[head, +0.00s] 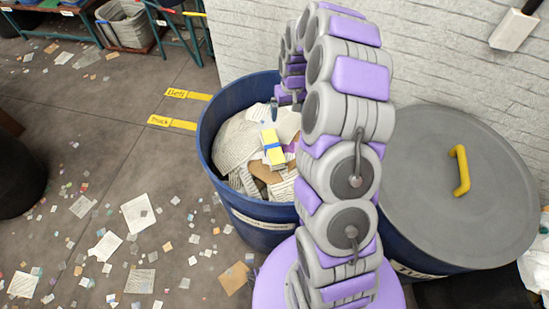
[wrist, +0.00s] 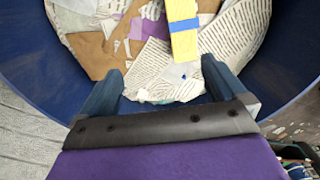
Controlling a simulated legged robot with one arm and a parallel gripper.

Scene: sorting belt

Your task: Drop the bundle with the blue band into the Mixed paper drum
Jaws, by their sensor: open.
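The yellow bundle with the blue band (head: 272,147) lies on the paper inside an open blue drum (head: 216,176). The drum's label is too blurred to read. In the wrist view the bundle (wrist: 183,27) rests on the paper, just beyond the fingertips and apart from them. My gripper (wrist: 163,75) is open and empty, above the drum's opening. In the head view my arm hides part of the drum's right side, and the gripper (head: 284,104) shows only in part.
A second blue drum with a grey lid (head: 440,185) and yellow handle (head: 460,170) stands to the right. A white brick wall (head: 440,70) is behind. Paper scraps litter the floor at left. Yellow floor labels (head: 172,123) lie left of the open drum.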

